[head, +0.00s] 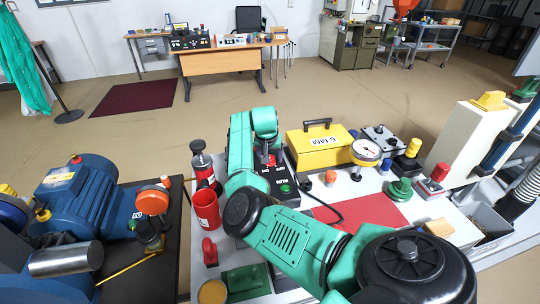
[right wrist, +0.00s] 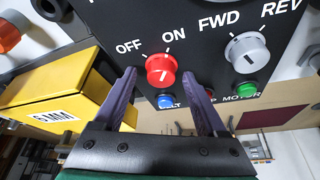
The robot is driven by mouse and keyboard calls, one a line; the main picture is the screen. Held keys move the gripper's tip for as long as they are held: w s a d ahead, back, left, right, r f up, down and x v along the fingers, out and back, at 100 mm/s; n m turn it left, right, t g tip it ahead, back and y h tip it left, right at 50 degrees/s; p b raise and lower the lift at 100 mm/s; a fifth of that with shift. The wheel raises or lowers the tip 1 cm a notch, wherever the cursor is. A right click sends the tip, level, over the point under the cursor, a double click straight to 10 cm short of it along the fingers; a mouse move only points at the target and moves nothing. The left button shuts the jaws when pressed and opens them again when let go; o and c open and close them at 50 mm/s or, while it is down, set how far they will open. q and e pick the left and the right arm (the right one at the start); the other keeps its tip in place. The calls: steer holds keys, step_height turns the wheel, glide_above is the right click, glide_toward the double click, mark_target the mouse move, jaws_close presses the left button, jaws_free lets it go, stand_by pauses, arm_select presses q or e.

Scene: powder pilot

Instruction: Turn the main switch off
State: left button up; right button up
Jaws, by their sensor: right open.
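The main switch is a red round knob (right wrist: 161,69) with a white mark, on a black panel (right wrist: 205,60) lettered OFF and ON above it. The white mark appears to lean toward ON. My right gripper (right wrist: 159,73) is open, with one purple finger on each side of the knob; whether they touch it I cannot tell. In the head view the black control box (head: 293,199) stands on the bench, partly hidden by my green right arm, and its red knob (head: 271,161) shows beside the wrist. My left gripper is not in view.
Beside the switch are a grey FWD/REV knob (right wrist: 247,52), a blue button (right wrist: 165,101) and a green button (right wrist: 246,90). A red cup (head: 206,210) and a blue motor (head: 80,200) are to the left.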

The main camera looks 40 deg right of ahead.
steer(key=shift+w, duration=0.1)
jaws_close()
